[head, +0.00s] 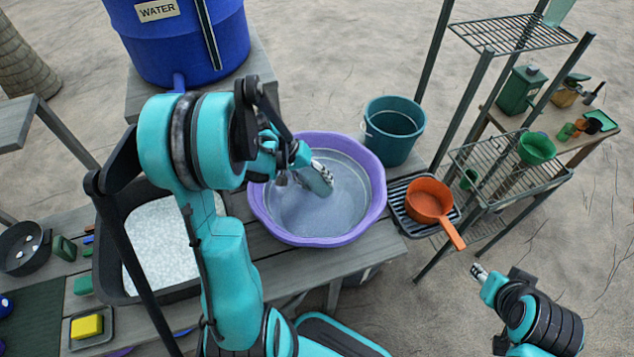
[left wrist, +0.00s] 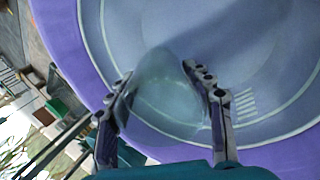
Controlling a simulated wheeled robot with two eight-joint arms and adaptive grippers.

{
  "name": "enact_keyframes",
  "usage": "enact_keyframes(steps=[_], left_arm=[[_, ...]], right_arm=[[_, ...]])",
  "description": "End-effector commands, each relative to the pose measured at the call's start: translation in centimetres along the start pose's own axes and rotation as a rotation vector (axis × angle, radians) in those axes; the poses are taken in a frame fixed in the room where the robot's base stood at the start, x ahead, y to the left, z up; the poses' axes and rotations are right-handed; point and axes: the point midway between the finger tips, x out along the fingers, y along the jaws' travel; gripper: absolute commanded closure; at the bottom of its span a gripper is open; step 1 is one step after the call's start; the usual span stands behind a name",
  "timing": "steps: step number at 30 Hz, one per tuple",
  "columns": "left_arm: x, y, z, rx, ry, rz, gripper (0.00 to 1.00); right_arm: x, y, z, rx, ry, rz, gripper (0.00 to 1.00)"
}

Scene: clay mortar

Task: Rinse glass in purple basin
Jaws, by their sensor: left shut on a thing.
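The purple basin (head: 378,205) stands on the wooden table, with grey-blue contents that look like water. My left gripper (head: 308,172) is over the basin, shut on a clear, pale glass (head: 319,182). In the left wrist view the glass (left wrist: 167,98) sits between the two fingers, tilted, against the basin's inside. I cannot tell whether the glass touches the water. The purple basin (left wrist: 75,60) fills most of that view. My right gripper (head: 480,271) is away at the lower right, over the sandy ground; its fingers are too small to judge.
A blue water barrel (head: 180,45) stands behind the basin. A teal bucket (head: 391,125) is right of it. An orange pan (head: 430,200) rests on a black rack at the table's right edge, beside a metal shelf (head: 510,165). A black tub of white contents (head: 160,245) is left.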

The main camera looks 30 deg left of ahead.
Motion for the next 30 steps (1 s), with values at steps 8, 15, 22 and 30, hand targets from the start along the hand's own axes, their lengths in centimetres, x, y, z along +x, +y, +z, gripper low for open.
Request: enact_keyframes(steps=[8,15,22,30], left_arm=[[-2.9,1.6,-0.1,0.0,0.0,0.0,0.84],[-5.1,2.8,-0.2,0.0,0.0,0.0,0.84],[-7.2,4.0,-0.3,0.0,0.0,0.0,0.84],[-9.5,5.2,-0.5,0.0,0.0,0.0,0.84]], right_arm=[[-2.1,0.0,-1.5,0.0,0.0,0.0,0.6],[-3.6,0.0,-2.6,0.0,0.0,0.0,0.6],[-5.1,0.0,-3.6,0.0,0.0,0.0,0.6],[-6.7,0.0,-4.8,0.0,0.0,0.0,0.6]])
